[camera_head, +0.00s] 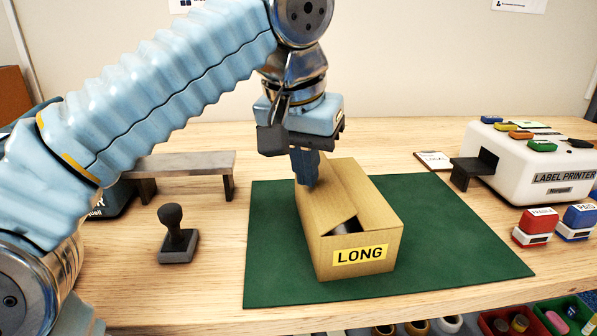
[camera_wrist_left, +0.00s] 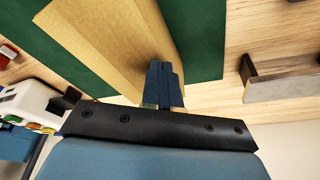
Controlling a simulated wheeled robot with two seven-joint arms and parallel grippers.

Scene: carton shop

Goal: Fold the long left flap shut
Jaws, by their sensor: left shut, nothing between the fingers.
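An open-topped brown carton (camera_head: 357,241) with a yellow LONG label on its front sits on the green mat. Its long left flap (camera_head: 327,208) leans inward over the opening, tilted and not flat. A dark gap shows under its front edge, with something greyish inside that I cannot make out. My left gripper (camera_head: 306,184) is shut and empty, pointing down, its fingertips at the flap's outer side near the back; I cannot tell whether they touch. In the left wrist view the closed fingers (camera_wrist_left: 163,86) are beside the carton (camera_wrist_left: 100,45). My right gripper is not in view.
The green mat (camera_head: 450,238) has free room right of the carton. A hand stamp (camera_head: 176,238) and a grey raised shelf (camera_head: 185,164) stand left. A label printer (camera_head: 520,165) and red (camera_head: 536,228) and blue (camera_head: 578,222) stamps stand right. Bins line the front edge below.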

